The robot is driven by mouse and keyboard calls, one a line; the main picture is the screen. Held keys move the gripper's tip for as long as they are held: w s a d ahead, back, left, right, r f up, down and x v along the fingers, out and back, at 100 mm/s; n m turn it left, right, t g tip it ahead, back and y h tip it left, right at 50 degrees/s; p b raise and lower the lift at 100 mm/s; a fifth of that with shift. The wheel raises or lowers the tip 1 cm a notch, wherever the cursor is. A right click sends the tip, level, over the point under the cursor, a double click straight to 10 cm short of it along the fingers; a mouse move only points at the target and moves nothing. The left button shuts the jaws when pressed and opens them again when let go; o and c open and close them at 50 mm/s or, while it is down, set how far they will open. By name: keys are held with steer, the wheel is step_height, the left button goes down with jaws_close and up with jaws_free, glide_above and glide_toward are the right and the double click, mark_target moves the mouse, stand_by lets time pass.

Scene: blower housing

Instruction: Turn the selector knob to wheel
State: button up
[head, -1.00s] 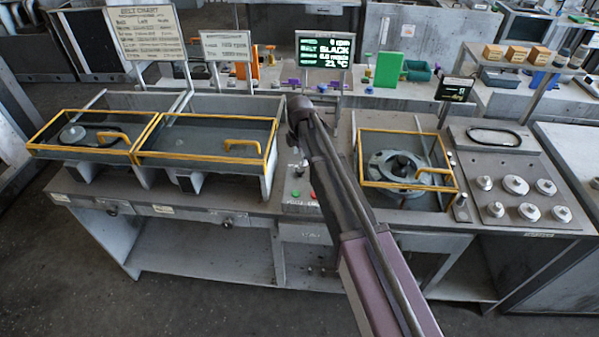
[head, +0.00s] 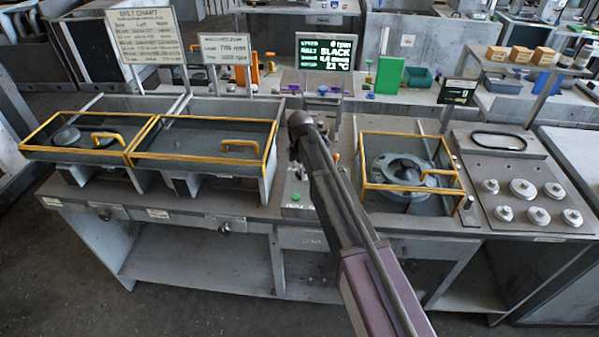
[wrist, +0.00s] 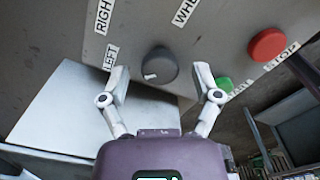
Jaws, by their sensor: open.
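The selector knob (wrist: 160,66) is a round dark grey knob on a grey panel in the wrist view. A small white mark sits on its lower left, on the side of the LEFT label (wrist: 110,58). A label beginning "WH" (wrist: 184,12), cut off by the top edge, is above right of the knob, and a RIGHT label (wrist: 103,15) is above left. My gripper (wrist: 161,70) is open, one finger on each side of the knob. I see gaps between fingers and knob. In the head view my arm hides the gripper, and I cannot make out the knob.
In the head view, yellow-framed covers (head: 205,158) stand left of my arm and another cover (head: 410,190) stands right. A lit screen (head: 327,52) stands behind.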

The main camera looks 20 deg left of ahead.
jaws_close()
stand_by(0.5)
steer(key=m, duration=2)
steer(key=shift+s+m, duration=0.1)
steer(key=shift+m, duration=0.2)
steer(key=m, duration=0.6)
steer(key=shift+d, duration=0.1)
steer(key=shift+m, duration=0.3)
